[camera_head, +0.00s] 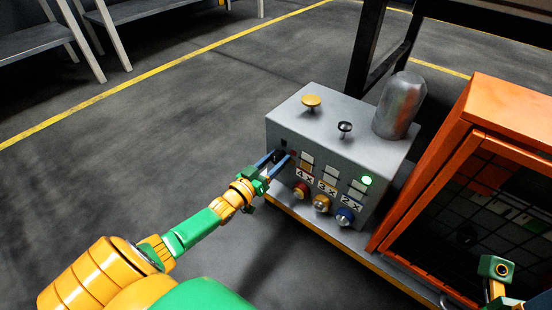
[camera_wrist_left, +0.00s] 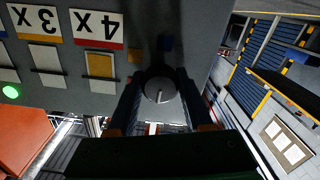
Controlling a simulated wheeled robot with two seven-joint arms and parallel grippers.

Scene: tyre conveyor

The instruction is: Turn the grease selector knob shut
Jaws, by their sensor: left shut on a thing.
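The grease selector knob is a round dark grey knob (camera_wrist_left: 160,88) with a short pale line on its face. It is on the front panel of a grey control box (camera_head: 290,112), at the panel's left end in the head view. My left gripper (camera_head: 281,161) reaches it from the front, and its fingers hide most of the knob there. In the left wrist view my left gripper (camera_wrist_left: 160,98) is shut on the knob, one finger on each side. The pale line points toward the bottom of that view. A green and yellow part of my right arm (camera_head: 497,270) shows at the lower right; its fingers are not clear.
The box carries a yellow button (camera_head: 311,102), a black button (camera_head: 345,128) and a grey cylinder (camera_head: 400,105) on top. Red, yellow and blue knobs sit below number labels, near a lit green lamp (camera_head: 367,181). An orange cabinet (camera_head: 510,110) stands close on the right.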

